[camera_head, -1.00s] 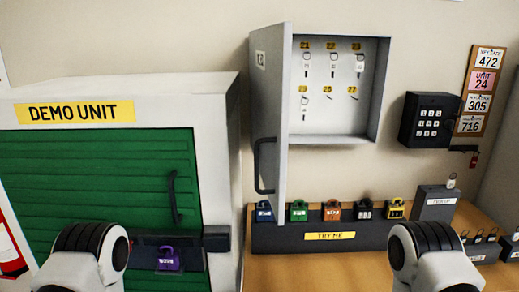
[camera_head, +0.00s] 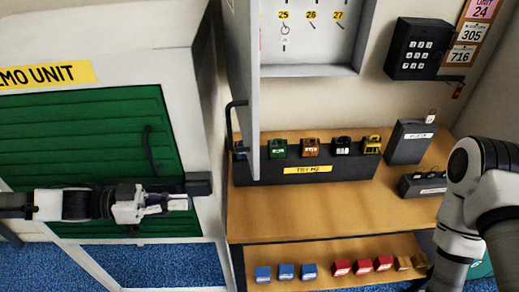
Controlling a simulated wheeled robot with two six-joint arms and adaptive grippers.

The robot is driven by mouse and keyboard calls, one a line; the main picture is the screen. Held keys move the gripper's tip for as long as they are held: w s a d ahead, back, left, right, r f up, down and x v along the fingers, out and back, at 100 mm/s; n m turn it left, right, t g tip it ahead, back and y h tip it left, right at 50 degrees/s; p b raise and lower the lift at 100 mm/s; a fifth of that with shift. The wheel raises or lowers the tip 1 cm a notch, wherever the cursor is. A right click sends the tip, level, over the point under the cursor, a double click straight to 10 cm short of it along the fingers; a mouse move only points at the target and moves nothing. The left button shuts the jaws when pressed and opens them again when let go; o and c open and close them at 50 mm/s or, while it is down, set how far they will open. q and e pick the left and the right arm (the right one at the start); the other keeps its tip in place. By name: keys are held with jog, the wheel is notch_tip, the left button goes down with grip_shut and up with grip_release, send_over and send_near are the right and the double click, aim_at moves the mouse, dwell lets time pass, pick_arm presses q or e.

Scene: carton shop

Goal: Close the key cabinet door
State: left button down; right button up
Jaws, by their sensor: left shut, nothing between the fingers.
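The key cabinet (camera_head: 310,69) is on the wall at the top of the head view, its upper part cut off by the picture's edge. Its grey door (camera_head: 243,60) stands open, swung out to the left and seen nearly edge-on. A dark handle (camera_head: 229,125) is on the door's outer face. My left gripper (camera_head: 180,203) is shut and empty, in front of the green demo unit, below and left of the door and apart from it. My right arm shows at the right edge, but its gripper is out of view.
A wooden bench (camera_head: 300,218) holds a dark padlock stand (camera_head: 310,172) below the cabinet. Red and blue padlocks lie on a lower shelf. A keypad (camera_head: 417,48) hangs right of the cabinet. The demo unit (camera_head: 185,100) stands left of the door.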

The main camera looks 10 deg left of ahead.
pick_arm(q)
notch_tip(320, 180, up, 6)
jog(key=w+t+h, duration=0.1)
jog(key=b, duration=0.8)
send_near(251, 168)
jog(key=x, duration=0.6)
jog(key=shift+w, duration=0.1)
jog(key=shift+w+d, duration=0.2)
jog(key=shift+d, duration=0.4)
jog(key=shift+f, duration=0.1)
pick_arm(e)
notch_tip(251, 168, down, 6)
jog(key=shift+f, duration=0.2)
pick_arm(q)
jog(key=shift+a, duration=0.1)
